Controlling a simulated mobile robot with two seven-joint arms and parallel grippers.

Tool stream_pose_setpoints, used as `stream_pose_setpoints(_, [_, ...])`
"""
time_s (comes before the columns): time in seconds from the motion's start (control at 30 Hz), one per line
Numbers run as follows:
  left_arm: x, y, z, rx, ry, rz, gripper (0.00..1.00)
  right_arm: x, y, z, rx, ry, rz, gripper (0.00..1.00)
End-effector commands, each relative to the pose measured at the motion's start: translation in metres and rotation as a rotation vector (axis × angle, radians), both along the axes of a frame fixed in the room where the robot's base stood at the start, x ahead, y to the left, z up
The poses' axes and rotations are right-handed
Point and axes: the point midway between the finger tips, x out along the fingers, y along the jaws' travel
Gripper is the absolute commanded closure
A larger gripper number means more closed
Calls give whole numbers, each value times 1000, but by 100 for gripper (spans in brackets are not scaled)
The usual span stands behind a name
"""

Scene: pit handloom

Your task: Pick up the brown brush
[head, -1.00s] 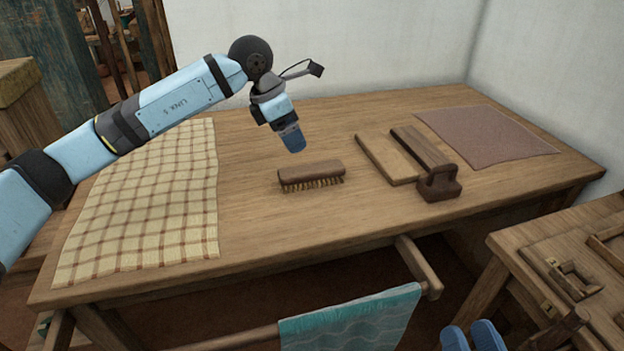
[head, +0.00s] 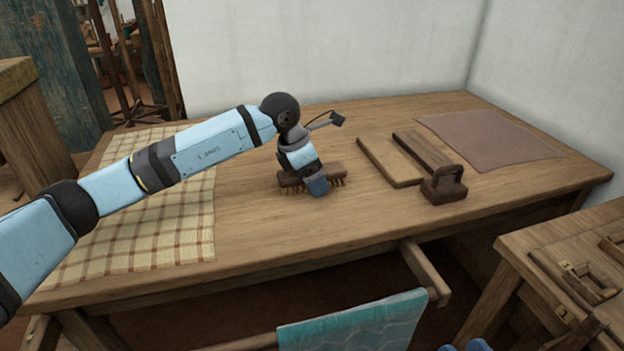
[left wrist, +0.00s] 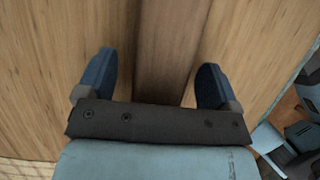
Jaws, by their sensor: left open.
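The brown brush (head: 334,172) lies bristles down on the wooden table, partly hidden behind my left gripper (head: 318,186) in the head view. The left gripper is open, pointing down over the brush. In the left wrist view, the brush's dark brown back (left wrist: 168,50) runs between the two blue fingers of the left gripper (left wrist: 153,82), with bare table showing between it and each finger. Only blue fingertips of my right gripper (head: 479,345) show at the bottom edge of the head view.
A checked cloth (head: 165,215) covers the table's left part. Right of the brush lie a pale board (head: 390,165), a darker board (head: 420,149) and a dark handled block (head: 444,186). A mauve cloth (head: 490,138) lies at the back right. A teal cloth (head: 355,325) hangs in front.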

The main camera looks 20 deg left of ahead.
Motion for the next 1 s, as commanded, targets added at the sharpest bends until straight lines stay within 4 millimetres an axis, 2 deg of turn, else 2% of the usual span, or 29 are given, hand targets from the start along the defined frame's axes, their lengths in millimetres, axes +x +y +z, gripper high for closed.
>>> stream_pose_setpoints(0.03, [0,0,0,0,0,0,14,0,0,0,0,0,0,57])
stream_pose_setpoints(0.07, [0,0,0,0,0,0,18,0,0,0,0,-1,0,57])
stream_pose_setpoints(0.2, [0,0,0,0,0,0,51,0,0,0,0,-1,0,57])
stream_pose_setpoints(0.3, [0,0,0,0,0,0,70,0,0,0,0,-1,0,57])
stream_pose_setpoints(0.57, [0,0,2,0,0,0,70,0,0,1,0,-2,0,57])
stream_pose_setpoints(0.73, [0,0,12,0,-2,-1,70,0,0,6,4,-10,-2,57])
stream_pose_setpoints(0.87, [0,0,30,-1,-2,-1,70,1,-1,16,15,-33,-9,57])
stream_pose_setpoints(1.0, [1,0,62,-1,-4,0,70,-2,-2,26,37,-64,-24,57])
